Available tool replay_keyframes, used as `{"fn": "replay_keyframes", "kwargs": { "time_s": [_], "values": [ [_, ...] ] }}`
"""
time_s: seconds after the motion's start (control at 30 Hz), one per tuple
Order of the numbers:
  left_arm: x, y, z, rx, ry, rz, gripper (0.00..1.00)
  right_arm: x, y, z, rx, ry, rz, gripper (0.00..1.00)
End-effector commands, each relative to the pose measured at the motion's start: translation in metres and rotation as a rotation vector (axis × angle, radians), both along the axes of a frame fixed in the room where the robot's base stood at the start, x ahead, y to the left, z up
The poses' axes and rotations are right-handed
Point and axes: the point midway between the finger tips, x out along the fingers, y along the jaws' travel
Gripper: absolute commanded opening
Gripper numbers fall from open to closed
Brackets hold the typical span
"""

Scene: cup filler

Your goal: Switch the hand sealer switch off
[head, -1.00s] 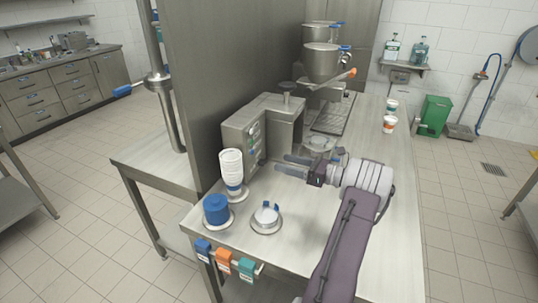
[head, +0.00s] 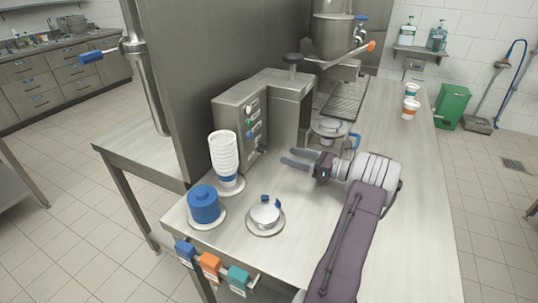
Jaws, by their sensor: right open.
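The sealer (head: 285,100) is a grey metal machine standing on the steel table against the tall panel. Its left-facing front carries a control panel (head: 252,122) with small round and coloured controls, one green and one blue. They are too small to read, so I cannot tell which is the switch or its position. My right gripper (head: 286,158) is open and empty, low over the table in front of the machine. Its fingers point left, apart from the panel. My left gripper is not in view.
A stack of white cups (head: 224,157), a blue tub (head: 204,205) and a round metal piece (head: 264,214) stand left of my gripper. A round plate (head: 330,128) sits behind it.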

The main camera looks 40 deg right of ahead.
Motion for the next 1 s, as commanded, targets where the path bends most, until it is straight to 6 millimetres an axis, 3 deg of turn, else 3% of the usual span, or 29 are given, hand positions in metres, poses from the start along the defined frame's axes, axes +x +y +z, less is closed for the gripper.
{"fn": "replay_keyframes", "kwargs": {
  "time_s": [0.5, 0.83, 0.87, 1.0],
  "values": [
    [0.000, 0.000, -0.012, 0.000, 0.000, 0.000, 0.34, 0.074, 0.039, 0.000, -0.001, 0.000, 0.002, 0.65],
    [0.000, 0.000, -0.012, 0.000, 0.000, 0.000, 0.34, 0.081, 0.042, 0.001, 0.000, 0.000, 0.000, 0.65],
    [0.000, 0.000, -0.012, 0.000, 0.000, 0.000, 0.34, 0.080, 0.042, 0.001, 0.000, 0.000, 0.000, 0.60],
    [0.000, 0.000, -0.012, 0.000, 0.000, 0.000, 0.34, 0.080, 0.042, 0.001, 0.000, 0.000, 0.000, 0.21]
  ]
}}
